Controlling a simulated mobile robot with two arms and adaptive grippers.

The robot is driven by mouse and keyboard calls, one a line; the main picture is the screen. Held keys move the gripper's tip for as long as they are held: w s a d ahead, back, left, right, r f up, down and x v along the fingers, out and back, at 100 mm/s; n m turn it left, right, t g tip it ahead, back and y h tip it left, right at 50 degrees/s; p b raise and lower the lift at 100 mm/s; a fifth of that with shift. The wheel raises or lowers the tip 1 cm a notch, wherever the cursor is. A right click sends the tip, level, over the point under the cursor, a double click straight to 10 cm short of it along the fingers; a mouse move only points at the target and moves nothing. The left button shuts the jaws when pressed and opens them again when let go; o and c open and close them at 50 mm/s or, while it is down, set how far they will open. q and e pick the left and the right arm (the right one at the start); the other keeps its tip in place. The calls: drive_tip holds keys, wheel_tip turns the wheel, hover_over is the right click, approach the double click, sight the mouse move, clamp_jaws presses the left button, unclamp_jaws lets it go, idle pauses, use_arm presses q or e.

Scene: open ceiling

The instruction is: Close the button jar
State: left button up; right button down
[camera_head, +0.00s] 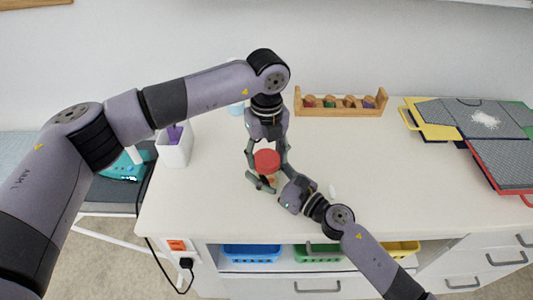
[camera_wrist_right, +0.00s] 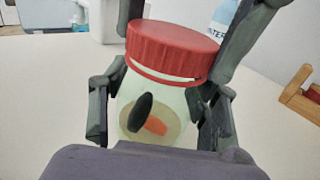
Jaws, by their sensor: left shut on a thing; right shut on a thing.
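The clear jar (camera_wrist_right: 178,98) stands on the table, with a dark button and an orange button visible inside in the right wrist view. The red lid (camera_wrist_right: 172,48) sits at the jar's mouth; I cannot tell whether it is screwed tight. The lid also shows in the head view (camera_head: 266,161), hiding most of the jar. My left gripper (camera_head: 266,154) comes down from above and is shut on the lid, one finger on each side. My right gripper (camera_head: 268,183) is shut around the jar's body from the front right.
A wooden rack (camera_head: 340,103) stands at the back. A white holder (camera_head: 174,147) with a purple item is at the left edge. A water bottle (camera_wrist_right: 222,20) stands behind the jar. Coloured boards (camera_head: 470,130) lie at the right. The table right of my arms is clear.

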use_arm(q)
drive_tip(key=m, duration=1.5)
drive_tip(key=shift+m, duration=0.4)
drive_tip(key=m, duration=0.8)
drive_tip(key=shift+f+m, duration=0.1)
drive_tip(key=shift+m, duration=0.2)
drive_tip(key=m, duration=0.6)
drive_tip(key=shift+m, duration=0.3)
drive_tip(key=o, duration=1.4)
drive_tip(key=shift+c, duration=0.2)
